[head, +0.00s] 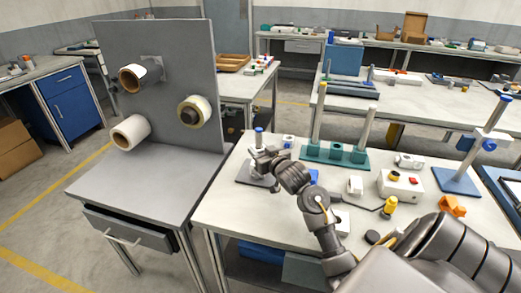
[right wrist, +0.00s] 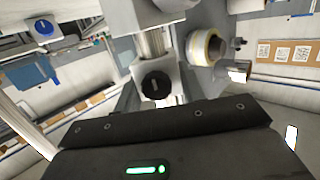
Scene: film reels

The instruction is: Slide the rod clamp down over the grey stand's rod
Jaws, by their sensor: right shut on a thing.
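The grey stand's dark base plate (head: 245,178) is at the near bench's left corner. My right gripper is shut on the clamp. Its fingertips are largely hidden, and I cannot tell whether the clamp is around the stand's rod. My left gripper is not in view.
A teal rack (head: 313,152) with two tall posts stands right of the stand. A grey panel (head: 170,60) with film rolls rises at left.

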